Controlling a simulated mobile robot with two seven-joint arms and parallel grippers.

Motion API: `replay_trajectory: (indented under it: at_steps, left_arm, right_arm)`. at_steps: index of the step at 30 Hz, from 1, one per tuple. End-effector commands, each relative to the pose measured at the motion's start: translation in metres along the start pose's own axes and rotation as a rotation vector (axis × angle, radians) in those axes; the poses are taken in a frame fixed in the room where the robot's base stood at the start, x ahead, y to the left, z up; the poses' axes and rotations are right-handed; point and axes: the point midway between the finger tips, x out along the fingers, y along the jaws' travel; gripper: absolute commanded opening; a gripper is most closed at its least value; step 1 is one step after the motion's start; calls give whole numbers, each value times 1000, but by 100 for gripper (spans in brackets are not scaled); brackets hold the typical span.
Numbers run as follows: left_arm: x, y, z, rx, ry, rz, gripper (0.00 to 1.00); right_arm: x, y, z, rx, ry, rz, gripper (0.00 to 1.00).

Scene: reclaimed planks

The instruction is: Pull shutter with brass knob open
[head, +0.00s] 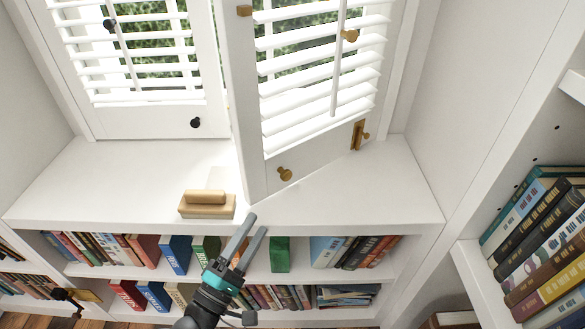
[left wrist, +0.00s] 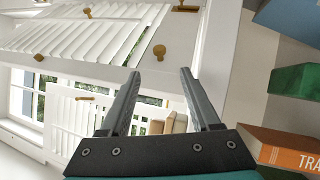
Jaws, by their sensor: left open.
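The white louvred shutter (head: 252,130) with the brass knob (head: 285,174) stands ajar, its left edge swung out over the sill toward me. The knob sits low on its bottom rail. My left gripper (head: 257,222) is open and empty, below the knob and in front of the sill's edge, apart from the shutter. In the left wrist view the brass knob (left wrist: 159,52) shows just beyond the fingertips (left wrist: 160,74), not between them. My right gripper is not in view.
A second shutter (head: 150,122) with a black knob (head: 195,122) is at the left. A wooden block-like object (head: 207,205) lies on the white sill (head: 110,190), left of the open shutter. Shelves of books lie below the sill, and a bookcase (head: 474,262) stands at the right.

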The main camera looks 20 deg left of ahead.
Motion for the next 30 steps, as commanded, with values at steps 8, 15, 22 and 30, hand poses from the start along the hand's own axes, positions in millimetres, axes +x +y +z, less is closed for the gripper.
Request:
replay_trajectory:
  at_steps: [8,15,22,30]
  left_arm:
    - [52,1,0,-2,1,7,63]
    - [104,0,0,-2,1,6,63]
    - [136,0,0,-1,1,3,63]
    - [146,1,0,-1,0,1,63]
  right_arm:
    - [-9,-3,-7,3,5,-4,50]
    - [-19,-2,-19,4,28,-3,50]
    - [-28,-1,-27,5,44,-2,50]
    - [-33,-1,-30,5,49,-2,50]
